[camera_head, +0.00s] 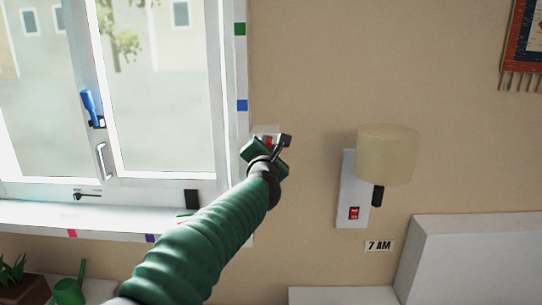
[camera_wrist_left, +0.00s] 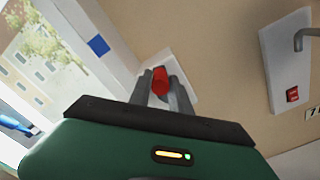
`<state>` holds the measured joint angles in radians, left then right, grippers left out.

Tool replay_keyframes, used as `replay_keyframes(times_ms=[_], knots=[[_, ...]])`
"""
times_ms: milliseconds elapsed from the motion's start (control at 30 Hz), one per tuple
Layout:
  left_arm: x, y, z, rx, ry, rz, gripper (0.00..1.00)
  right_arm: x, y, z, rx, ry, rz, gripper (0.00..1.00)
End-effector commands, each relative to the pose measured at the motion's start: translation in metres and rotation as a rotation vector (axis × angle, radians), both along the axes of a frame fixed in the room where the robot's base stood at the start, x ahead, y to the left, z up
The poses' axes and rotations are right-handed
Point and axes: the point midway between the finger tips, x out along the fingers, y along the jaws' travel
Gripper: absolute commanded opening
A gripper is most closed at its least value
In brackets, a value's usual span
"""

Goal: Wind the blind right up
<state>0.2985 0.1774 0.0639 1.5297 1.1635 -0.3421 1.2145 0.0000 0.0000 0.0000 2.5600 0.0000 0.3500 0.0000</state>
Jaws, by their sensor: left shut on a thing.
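My left gripper (camera_head: 268,145) is at the wall just right of the window frame. In the left wrist view its two grey fingers (camera_wrist_left: 161,92) are closed around the sides of a small red knob (camera_wrist_left: 160,80). The knob sits in front of a white wall plate (camera_wrist_left: 185,86). In the head view the gripper hides most of the plate and knob. No blind cloth shows over the visible window panes (camera_head: 165,90); the top of the window is out of view. My right gripper is not in view.
A lamp (camera_head: 387,155) on a white plate with a red switch (camera_head: 354,213) is to the right. The window has a blue handle (camera_head: 88,106). A green watering can (camera_head: 70,290) and a potted plant (camera_head: 18,282) stand at lower left. A white block (camera_head: 480,255) is at lower right.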

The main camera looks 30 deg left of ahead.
Motion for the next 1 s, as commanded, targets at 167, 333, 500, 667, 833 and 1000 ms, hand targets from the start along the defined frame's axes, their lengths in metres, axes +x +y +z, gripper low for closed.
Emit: replay_keyframes(times_ms=[167,333,500,667,833,1000], knots=[[-0.0037,0.0057,0.0029,-0.083,-0.059,0.003,0.00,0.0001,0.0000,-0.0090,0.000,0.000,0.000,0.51],[-0.0054,0.0088,0.0031,-0.138,-0.091,0.004,0.00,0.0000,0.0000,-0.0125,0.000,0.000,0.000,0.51],[-0.0062,0.0103,0.0036,-0.163,-0.106,0.004,0.00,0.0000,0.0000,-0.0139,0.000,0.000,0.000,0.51],[-0.0064,0.0108,0.0037,-0.170,-0.110,0.005,0.00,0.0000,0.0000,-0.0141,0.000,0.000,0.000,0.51],[-0.0067,0.0110,0.0037,-0.169,-0.109,0.005,0.00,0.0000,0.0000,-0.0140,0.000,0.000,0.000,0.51],[-0.0068,0.0111,0.0034,-0.168,-0.108,0.006,0.33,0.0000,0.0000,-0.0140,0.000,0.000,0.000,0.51]])
